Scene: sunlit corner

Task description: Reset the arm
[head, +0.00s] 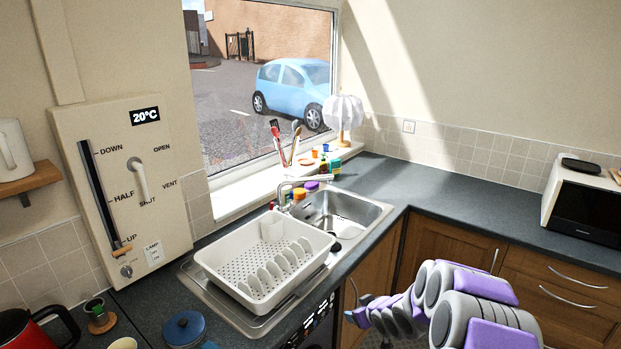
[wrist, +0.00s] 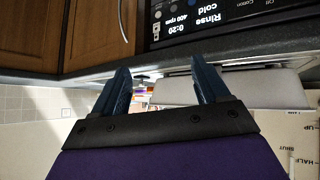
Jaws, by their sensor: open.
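My arm (head: 450,305) shows at the lower right of the head view, bent in grey and purple segments. It hangs in front of the wooden cupboards. My gripper (wrist: 162,80) is in the wrist view with its two dark blue fingers spread apart and nothing between them. In the head view its tip (head: 358,310) is small and partly hidden by the arm, close to the counter's front edge. The wrist picture looks upside down, with cupboard doors (wrist: 95,30) and the appliance panel (wrist: 215,18) at the top.
A white dish rack (head: 265,262) stands on the drainer beside the metal sink (head: 345,212). A red kettle (head: 25,330) and blue pot (head: 184,328) are at lower left. A microwave (head: 585,205) sits at far right. The right-hand counter (head: 460,205) is mostly clear.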

